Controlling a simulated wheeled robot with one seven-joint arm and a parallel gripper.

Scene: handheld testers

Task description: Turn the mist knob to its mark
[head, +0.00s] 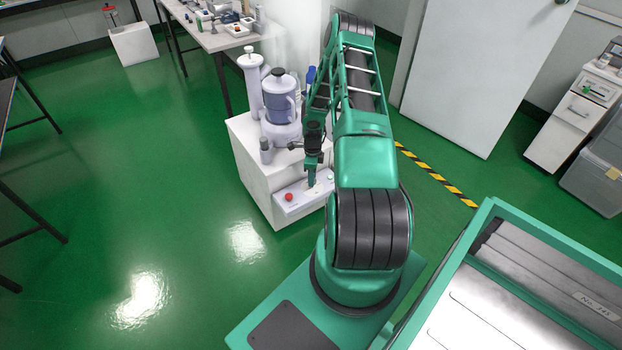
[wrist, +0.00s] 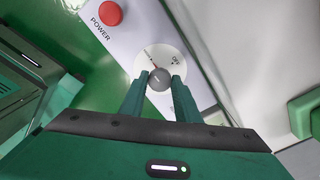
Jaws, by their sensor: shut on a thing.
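The mist knob (wrist: 159,79) is a small grey round knob on a white dial with printing around it, seen in the wrist view. A thin red line shows on the dial just up and left of the knob. My gripper (wrist: 160,82) has its two green fingers on either side of the knob and is shut on it. In the head view my gripper (head: 312,183) reaches down to the control panel (head: 290,203) on the front of the white cabinet (head: 250,165). There the knob is hidden by the fingers.
A red button (wrist: 110,13) labelled POWER sits beside the dial; it also shows in the head view (head: 289,197). A blender-like jug (head: 280,105), a tall white device (head: 252,80) and a small grey bottle (head: 265,150) stand on the cabinet.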

